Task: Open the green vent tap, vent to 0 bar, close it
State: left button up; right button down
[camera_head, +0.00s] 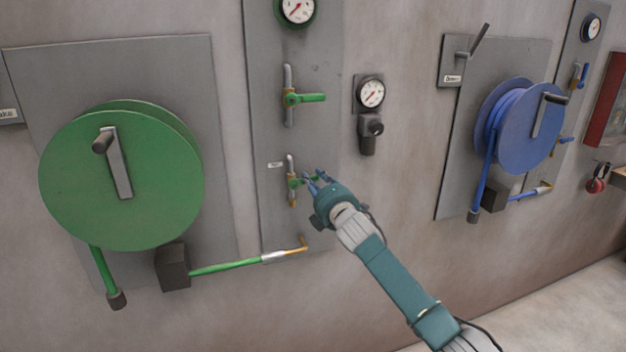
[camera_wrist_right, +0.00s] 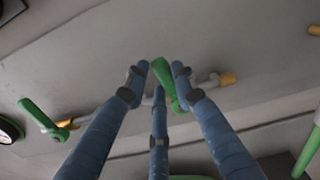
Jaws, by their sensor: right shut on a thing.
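The green vent tap (camera_head: 293,183) sits low on the grey panel, on a short vertical pipe with an orange end, beside a small label too small to read. My right gripper (camera_head: 315,179) is at this tap and shut on its green handle, which points right and is partly hidden by the fingers. In the right wrist view the green handle (camera_wrist_right: 164,76) shows between my right gripper's fingertips (camera_wrist_right: 160,75). A green-rimmed gauge (camera_head: 297,9) is at the top of the panel, cut by the picture edge; its reading is too small to tell. My left gripper is not in view.
A second green tap (camera_head: 305,98) is above, its handle level. A green hose reel (camera_head: 120,180) is at left, its hose end (camera_head: 270,257) below the tap. A gauge with a black fitting (camera_head: 370,95) is to the right. A blue hose reel (camera_head: 525,125) is farther right.

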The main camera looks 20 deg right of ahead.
jog(key=shift+f+m, duration=0.5)
jog(key=shift+m, duration=0.3)
jog(key=c, duration=1.4)
grip_release()
jog(key=shift+d, duration=0.1)
jog(key=s, duration=1.2)
jog(key=shift+d, duration=0.15)
